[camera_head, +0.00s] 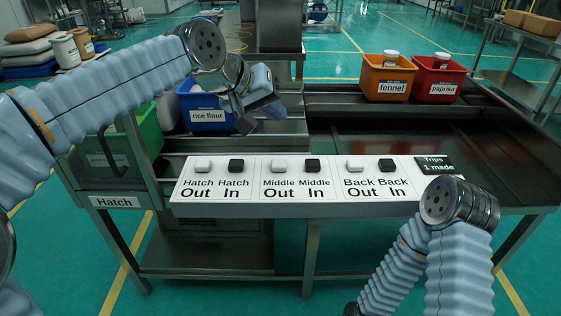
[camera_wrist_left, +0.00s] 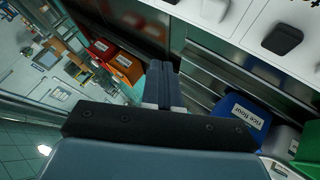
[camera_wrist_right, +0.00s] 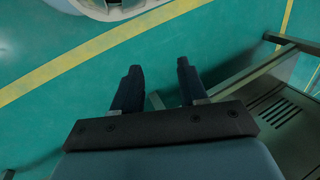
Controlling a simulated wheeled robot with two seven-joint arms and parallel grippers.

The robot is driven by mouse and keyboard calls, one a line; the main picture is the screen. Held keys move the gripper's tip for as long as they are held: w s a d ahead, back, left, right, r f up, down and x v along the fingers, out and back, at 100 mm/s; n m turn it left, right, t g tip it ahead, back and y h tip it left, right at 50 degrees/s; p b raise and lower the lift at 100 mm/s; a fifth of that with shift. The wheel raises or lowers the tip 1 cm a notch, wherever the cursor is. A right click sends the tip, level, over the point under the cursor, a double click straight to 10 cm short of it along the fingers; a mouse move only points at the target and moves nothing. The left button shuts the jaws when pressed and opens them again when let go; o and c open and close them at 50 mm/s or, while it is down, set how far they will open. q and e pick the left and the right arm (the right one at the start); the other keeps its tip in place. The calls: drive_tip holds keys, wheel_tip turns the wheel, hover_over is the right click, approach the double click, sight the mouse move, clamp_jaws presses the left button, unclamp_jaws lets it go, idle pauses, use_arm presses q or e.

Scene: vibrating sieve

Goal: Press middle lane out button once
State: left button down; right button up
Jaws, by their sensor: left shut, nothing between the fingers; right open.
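The button panel (camera_head: 240,200) is white, with white and dark buttons labelled Hatch, Middle and Back, Out and In. The white Middle Out button (camera_head: 279,164) is in its middle part, beside the dark Middle In button (camera_head: 313,165). My left gripper (camera_head: 250,116) is shut and empty, above and behind the panel, apart from the buttons. Its closed fingers (camera_wrist_left: 165,72) show in the left wrist view, with a dark button (camera_wrist_left: 282,40) at upper right; I cannot tell which. My right gripper (camera_wrist_right: 158,72) is open and empty over the floor; the head view does not show its fingers.
A blue rice flour bin (camera_head: 195,103) stands just left of my left gripper. An orange fennel bin (camera_head: 388,77) and a red paprika bin (camera_head: 437,79) stand at the back right. A green bin (camera_head: 150,135) is at left. A dark sign (camera_head: 435,164) reads "Trips 1 made".

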use_arm(q)
drive_tip(key=b, duration=0.6)
hover_over(275, 164)
wheel_tip(275, 164, down, 8)
drive_tip(key=shift+w+r, duration=0.1)
drive_tip(key=shift+r, duration=0.1)
drive_tip(key=shift+f+b, duration=0.35)
drive_tip(key=shift+f, duration=0.15)
drive_tip(key=shift+f, duration=0.1)
idle(1.0)
drive_tip(key=shift+f+b, duration=0.3)
